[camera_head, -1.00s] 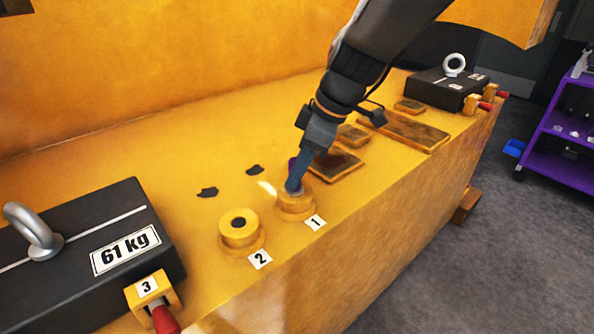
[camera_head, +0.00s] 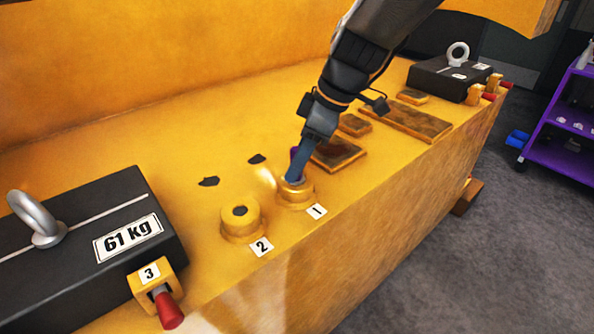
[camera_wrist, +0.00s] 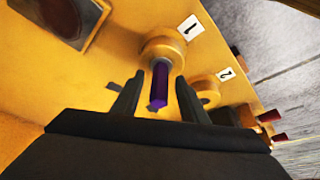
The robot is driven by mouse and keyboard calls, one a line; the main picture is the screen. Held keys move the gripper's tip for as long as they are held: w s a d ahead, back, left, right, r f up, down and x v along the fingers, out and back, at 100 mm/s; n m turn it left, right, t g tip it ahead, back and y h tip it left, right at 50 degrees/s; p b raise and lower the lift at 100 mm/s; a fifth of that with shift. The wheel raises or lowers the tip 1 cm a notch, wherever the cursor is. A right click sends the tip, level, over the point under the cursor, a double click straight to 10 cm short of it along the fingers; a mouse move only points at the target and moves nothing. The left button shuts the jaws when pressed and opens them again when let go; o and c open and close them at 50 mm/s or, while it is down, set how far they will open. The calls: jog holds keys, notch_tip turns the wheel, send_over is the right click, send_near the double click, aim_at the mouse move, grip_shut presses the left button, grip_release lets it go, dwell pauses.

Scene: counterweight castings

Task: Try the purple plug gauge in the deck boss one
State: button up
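The purple plug gauge (camera_wrist: 160,82) stands at deck boss one (camera_wrist: 164,48), a yellow round boss beside the "1" label. In the wrist view its near end lies between my fingers, with a gap on each side. My gripper (camera_wrist: 158,98) is open around it and appears not to touch it. In the head view my gripper (camera_head: 294,178) reaches down over boss one (camera_head: 296,196), and a finger hides most of the gauge (camera_head: 294,154). The gauge's lower end and how deep it sits are hidden.
Boss two (camera_head: 241,224), with a dark hole, stands just left of boss one. A black 61 kg casting (camera_head: 75,262) with a ring fills the front left. Flat brown plates (camera_head: 404,122) and another black casting (camera_head: 440,80) lie to the right. The deck's front edge is close.

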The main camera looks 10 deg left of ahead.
jog(key=b+v, duration=0.1)
jog(key=v, duration=0.6)
jog(key=s+d+f+m+h, duration=0.1)
jog(key=s+d+f+m, duration=0.2)
jog(key=d+f+m, duration=0.2)
jog(key=s+d+f+m+h, duration=0.2)
jog(key=d+f+m, duration=0.4)
jog(key=d, duration=0.5)
jog(key=s+d+f+m+h, duration=0.1)
jog(key=s+d+f+m, duration=0.3)
jog(key=d, duration=0.5)
jog(key=shift+f+m, duration=0.65)
jog(key=shift+m, duration=0.55)
jog(key=shift+d, duration=0.1)
